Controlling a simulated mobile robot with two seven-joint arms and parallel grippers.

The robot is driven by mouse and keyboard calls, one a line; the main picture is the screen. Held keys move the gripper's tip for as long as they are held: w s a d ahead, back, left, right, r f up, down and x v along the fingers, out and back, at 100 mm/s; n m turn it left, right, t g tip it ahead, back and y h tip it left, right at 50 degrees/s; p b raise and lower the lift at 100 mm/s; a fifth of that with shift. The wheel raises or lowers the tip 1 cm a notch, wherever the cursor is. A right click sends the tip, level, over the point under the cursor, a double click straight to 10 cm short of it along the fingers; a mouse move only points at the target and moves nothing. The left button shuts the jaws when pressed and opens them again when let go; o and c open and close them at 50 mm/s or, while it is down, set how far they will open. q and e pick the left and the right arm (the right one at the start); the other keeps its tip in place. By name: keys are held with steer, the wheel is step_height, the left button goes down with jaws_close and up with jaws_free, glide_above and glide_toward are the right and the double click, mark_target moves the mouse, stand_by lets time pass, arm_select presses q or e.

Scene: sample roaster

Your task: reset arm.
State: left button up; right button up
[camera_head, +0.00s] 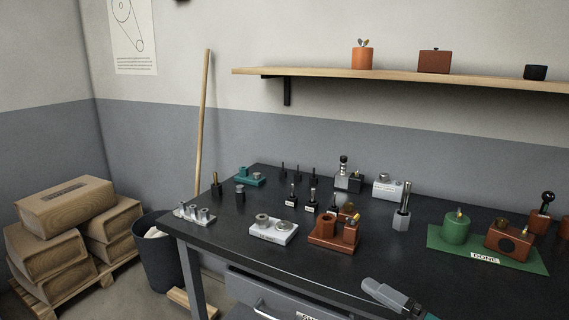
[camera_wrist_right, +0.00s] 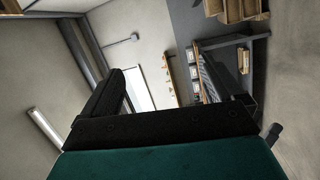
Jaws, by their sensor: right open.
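My right gripper (camera_wrist_right: 165,72) shows in the right wrist view. Its two black fingers stand well apart, with nothing between them. It is in free air, away from the bench, which appears turned on its side and distant behind the fingers. In the head view, a grey and teal part that looks like one of my arm links (camera_head: 392,298) enters at the bottom, in front of the bench edge. No fingers can be made out there. My left gripper is in neither view.
The dark bench (camera_head: 270,205) carries several small tools, a white tray (camera_head: 273,231), a brown stand (camera_head: 333,235) and a green mat (camera_head: 515,260) marked DONE. A shelf (camera_head: 400,77) hangs above. Sacks (camera_head: 65,207) and a bin (camera_head: 157,255) stand left.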

steer(key=s+d+f+m+g+h, duration=0.1)
steer(key=s+f+m+h, duration=0.5)
steer(key=f+m, duration=0.4)
steer(key=s+d+f+m+g+h, duration=0.1)
steer(key=s+f+m+h, duration=0.5)
steer(key=s+f+m, duration=0.3)
steer(key=f+m, duration=0.1)
steer(key=m, duration=0.3)
steer(key=shift+d+p, duration=0.3)
steer(key=shift+p, duration=0.1)
